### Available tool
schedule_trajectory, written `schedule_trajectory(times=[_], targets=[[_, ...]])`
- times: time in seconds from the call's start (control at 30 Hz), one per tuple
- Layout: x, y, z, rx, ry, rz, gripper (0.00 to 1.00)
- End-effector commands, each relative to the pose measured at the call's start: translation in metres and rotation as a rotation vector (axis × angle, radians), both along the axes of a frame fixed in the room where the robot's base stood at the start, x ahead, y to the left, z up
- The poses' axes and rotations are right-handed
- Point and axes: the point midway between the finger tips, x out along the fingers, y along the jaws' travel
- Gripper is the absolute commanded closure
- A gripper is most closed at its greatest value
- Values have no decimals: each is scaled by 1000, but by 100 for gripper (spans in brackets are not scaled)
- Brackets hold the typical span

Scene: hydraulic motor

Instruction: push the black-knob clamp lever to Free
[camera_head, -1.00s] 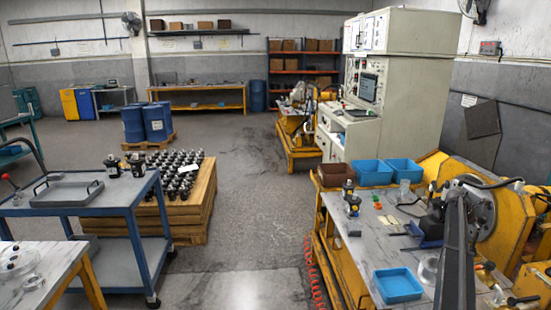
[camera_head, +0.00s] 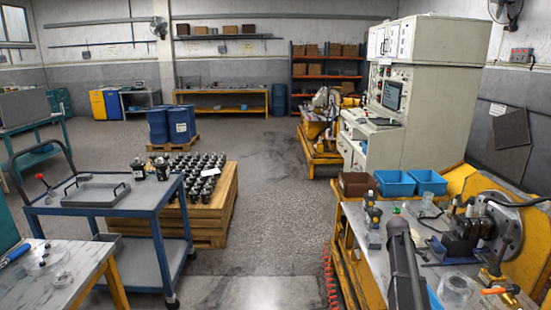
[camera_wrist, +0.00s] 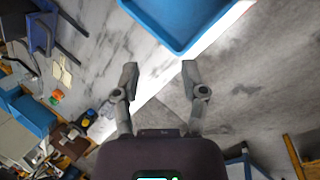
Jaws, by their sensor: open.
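At the right of the head view, a dark hydraulic motor block (camera_head: 462,236) sits against a round steel flange (camera_head: 497,222) on the yellow-framed bench. In front of it is a small lever (camera_head: 494,291) with an orange-red part and a dark end that looks like a knob. It is too small to read its position or any Free marking. My gripper (camera_wrist: 160,75) shows in the wrist view with its two fingers apart and nothing between them. It is over the bench edge, near a blue tray, and apart from the lever. In the head view the gripper itself cannot be made out.
A blue tray (camera_wrist: 180,15) lies close to the fingers. Blue bins (camera_head: 394,183) and a brown bin (camera_head: 355,184) stand at the bench's back. A clear jar (camera_head: 456,289) stands near the lever.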

Motion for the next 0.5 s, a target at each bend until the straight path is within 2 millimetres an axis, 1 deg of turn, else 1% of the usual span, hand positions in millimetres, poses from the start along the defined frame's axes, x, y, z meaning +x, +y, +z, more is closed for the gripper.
schedule_trajectory(times=[0.03,0.07,0.1,0.17,0.2,0.27,0.3,0.37,0.4,0.47,0.5], targets=[[-18,30,3,25,-18,-30,45],[-25,45,3,41,-29,-51,45],[-33,64,4,61,-44,-81,45],[-47,92,5,94,-62,-127,45],[-57,110,6,116,-72,-157,45],[-73,137,7,147,-87,-204,45],[-84,154,8,168,-96,-236,45],[-102,180,9,200,-104,-284,45],[-114,197,10,221,-109,-316,45],[-133,222,12,252,-114,-366,45],[-147,237,13,272,-114,-401,45]])
